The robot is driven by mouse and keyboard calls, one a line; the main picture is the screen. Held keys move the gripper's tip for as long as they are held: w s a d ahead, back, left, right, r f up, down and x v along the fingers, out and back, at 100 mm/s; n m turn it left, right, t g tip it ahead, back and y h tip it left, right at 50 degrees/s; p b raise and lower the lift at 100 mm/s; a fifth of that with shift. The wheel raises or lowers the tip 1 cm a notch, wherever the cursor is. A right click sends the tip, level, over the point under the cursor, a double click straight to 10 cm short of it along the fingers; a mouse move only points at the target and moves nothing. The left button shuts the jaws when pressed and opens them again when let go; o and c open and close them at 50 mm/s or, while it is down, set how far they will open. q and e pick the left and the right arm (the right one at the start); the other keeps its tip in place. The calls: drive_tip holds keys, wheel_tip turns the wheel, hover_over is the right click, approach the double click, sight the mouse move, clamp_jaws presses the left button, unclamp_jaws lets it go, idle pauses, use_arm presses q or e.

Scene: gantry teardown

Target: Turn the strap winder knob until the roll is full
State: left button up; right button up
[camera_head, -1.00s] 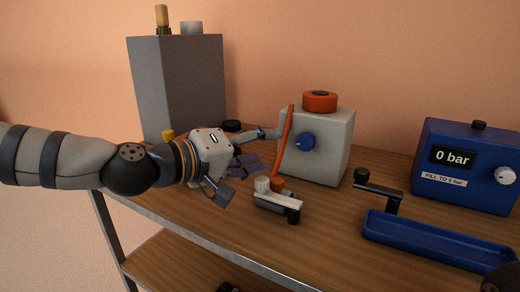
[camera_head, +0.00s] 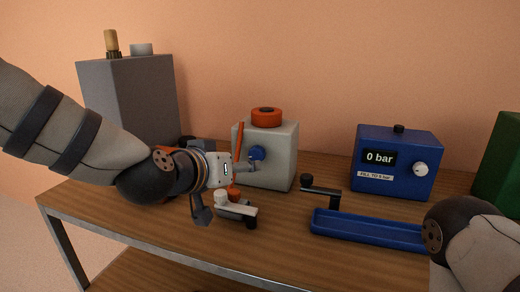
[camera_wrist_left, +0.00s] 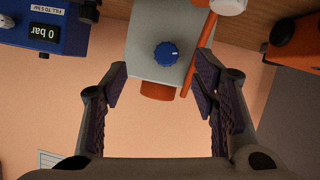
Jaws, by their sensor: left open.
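The strap winder (camera_head: 275,165) is a pale box with a blue knob (camera_head: 257,153) on its front face and an orange roll (camera_head: 266,117) on top. An orange strap (camera_head: 239,146) rises along its left side. My left gripper (camera_head: 228,188) is in front of the winder, to the left of and below the knob in the head view. In the left wrist view the open fingers (camera_wrist_left: 162,78) spread to either side of the knob (camera_wrist_left: 166,54), apart from it, with nothing held. My right arm shows at the lower right edge; its gripper is out of view.
A small white crank piece (camera_head: 237,209) lies in front of the winder. A black-handled crank (camera_head: 322,191) stands by a blue tray (camera_head: 365,232). A blue gauge box (camera_head: 396,185) reads 0 bar. A tall grey cabinet (camera_head: 130,105) stands behind my left arm.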

sight(255, 156)
use_arm(q)
drive_tip(key=shift+m+y, duration=0.5)
drive_tip(key=shift+m, duration=0.1)
drive_tip(key=x, duration=0.4)
drive_tip(key=r+x, duration=0.1)
drive_tip(key=x, duration=0.2)
drive_tip(key=w+r+x, duration=0.1)
drive_tip(key=x, duration=0.3)
drive_tip(key=shift+w+f, duration=0.15)
drive_tip(key=shift+w, duration=0.2)
drive_tip(key=shift+c, duration=0.3)
drive_tip(key=shift+t, duration=0.3)
drive_tip(key=c, duration=1.1)
